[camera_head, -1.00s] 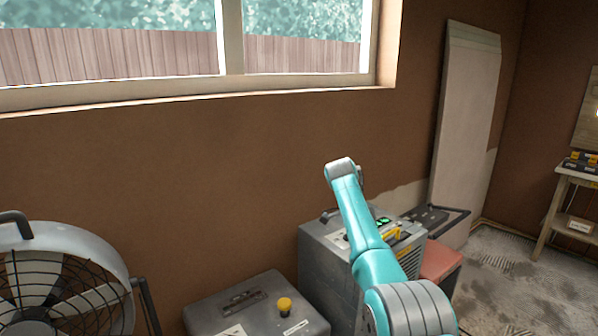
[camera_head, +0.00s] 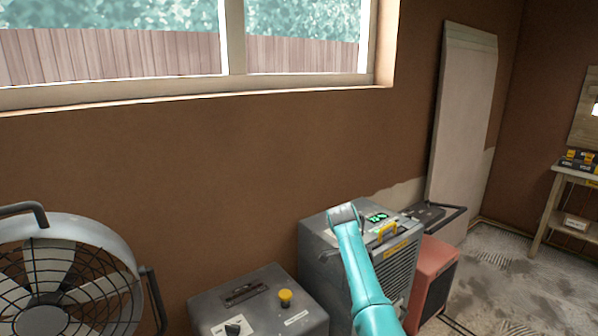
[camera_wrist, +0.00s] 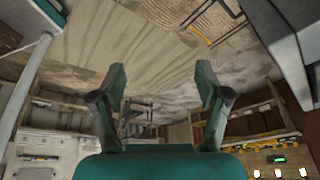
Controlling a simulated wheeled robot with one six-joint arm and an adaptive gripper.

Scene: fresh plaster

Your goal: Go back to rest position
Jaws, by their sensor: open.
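My gripper (camera_wrist: 160,100) shows in the wrist view with its two dark green fingers apart and nothing between them. Beyond the fingers are a bare, streaked floor and wooden shelving. In the head view my teal arm reaches up from the bottom edge, right of centre. Its grey-capped joint lies in front of the grey machine with the green display (camera_head: 318,240). The gripper itself does not show in the head view.
A large fan (camera_head: 85,228) stands at the lower left, beside a grey box with a yellow knob (camera_head: 255,312). A red unit (camera_head: 432,275) stands right of the machine. A pale board (camera_head: 462,120) leans on the wall. Streaked floor (camera_head: 520,290) lies open at right.

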